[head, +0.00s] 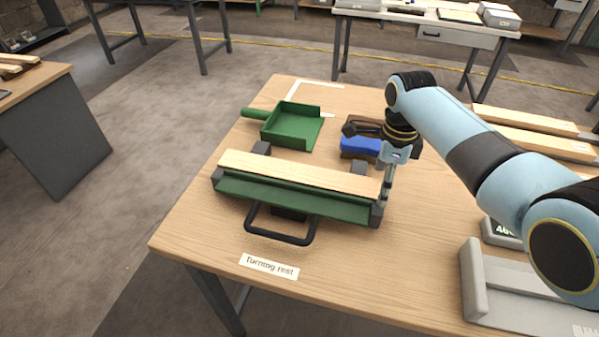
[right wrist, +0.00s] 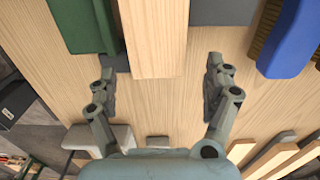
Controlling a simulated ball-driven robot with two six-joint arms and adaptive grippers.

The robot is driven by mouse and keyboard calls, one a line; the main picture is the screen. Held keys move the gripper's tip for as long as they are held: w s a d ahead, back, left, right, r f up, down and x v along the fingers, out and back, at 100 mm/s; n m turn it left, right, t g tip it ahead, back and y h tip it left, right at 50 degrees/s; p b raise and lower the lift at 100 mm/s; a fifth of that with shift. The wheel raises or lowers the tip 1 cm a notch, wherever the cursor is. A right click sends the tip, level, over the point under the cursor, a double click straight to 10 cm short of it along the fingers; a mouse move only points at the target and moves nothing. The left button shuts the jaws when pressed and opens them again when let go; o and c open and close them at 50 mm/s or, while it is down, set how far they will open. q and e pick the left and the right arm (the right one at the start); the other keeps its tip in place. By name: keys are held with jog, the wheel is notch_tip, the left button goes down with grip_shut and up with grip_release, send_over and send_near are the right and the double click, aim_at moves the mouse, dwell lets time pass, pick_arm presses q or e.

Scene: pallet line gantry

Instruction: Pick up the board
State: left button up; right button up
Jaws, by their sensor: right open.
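A pale wooden board (head: 295,174) lies lengthwise along the top of the green turning rest (head: 262,196), which has a black handle at its front. My right gripper (head: 387,188) is at the board's right end, pointing down. In the right wrist view the open fingers (right wrist: 160,70) stand on either side of the board's end (right wrist: 155,35), with a gap on both sides. No contact shows. How high the fingertips are against the board is hard to tell. My left gripper is not in view.
Behind the rest are a green dustpan (head: 292,127) and a blue brush (head: 358,146), the brush close to my right gripper. More boards (head: 528,143) lie at the right. A grey fixture (head: 480,295) stands at the front right. The table's front left is clear beside the "Turning rest" label (head: 269,266).

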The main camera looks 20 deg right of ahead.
jog(key=shift+s+f, duration=0.15)
jog(key=shift+f, duration=0.4)
jog(key=shift+s+f, duration=0.1)
jog(key=shift+f, duration=0.15)
jog(key=shift+c, duration=1.9)
jog(key=c, duration=1.2)
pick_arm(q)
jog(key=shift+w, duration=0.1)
